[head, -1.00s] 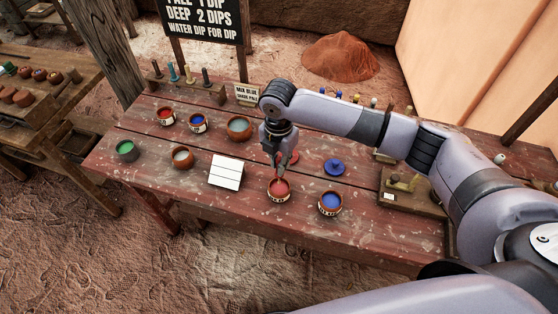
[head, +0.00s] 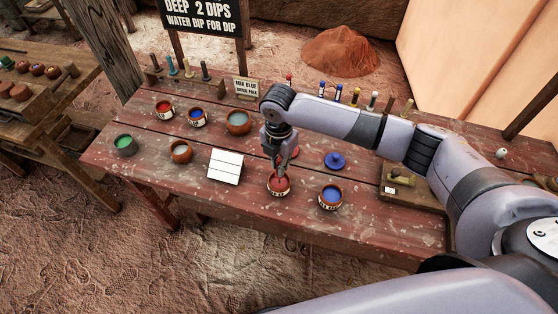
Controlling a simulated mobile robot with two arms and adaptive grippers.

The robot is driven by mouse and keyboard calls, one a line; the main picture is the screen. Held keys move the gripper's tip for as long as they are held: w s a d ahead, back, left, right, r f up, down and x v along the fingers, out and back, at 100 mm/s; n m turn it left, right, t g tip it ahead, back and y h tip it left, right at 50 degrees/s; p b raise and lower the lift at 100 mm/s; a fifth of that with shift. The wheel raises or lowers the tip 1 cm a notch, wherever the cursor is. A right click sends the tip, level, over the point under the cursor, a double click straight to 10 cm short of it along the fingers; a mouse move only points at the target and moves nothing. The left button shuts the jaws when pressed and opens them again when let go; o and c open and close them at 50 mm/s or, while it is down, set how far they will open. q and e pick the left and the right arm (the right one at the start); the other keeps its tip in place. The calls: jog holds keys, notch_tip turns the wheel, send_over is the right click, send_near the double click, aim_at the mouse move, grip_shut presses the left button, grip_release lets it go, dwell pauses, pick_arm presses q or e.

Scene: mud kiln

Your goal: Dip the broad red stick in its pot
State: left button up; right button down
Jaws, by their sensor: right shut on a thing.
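My right gripper (head: 281,162) points down just above the near red pot (head: 278,188), a small clay pot with red paint and lettering on its side. The gripper is shut on a stick that is mostly hidden by the fingers; its lower end seems to reach the pot's mouth. I cannot tell its breadth or whether it touches the paint. Another red-paint pot (head: 164,109) stands at the back left of the table. My left gripper is not in view.
A blue-paint pot (head: 330,197) stands close right of the near red pot, and a white tile sheet (head: 226,166) lies to its left. A blue lid (head: 335,160) lies behind. Several sticks stand along the back edge. The table's front strip is clear.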

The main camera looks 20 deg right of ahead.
dwell(0.3)
jog(key=shift+p, duration=0.4)
jog(key=shift+r, duration=0.1)
dwell(0.7)
notch_tip(320, 180, up, 7)
jog(key=p, duration=0.7)
jog(key=shift+d, duration=0.1)
dwell(0.5)
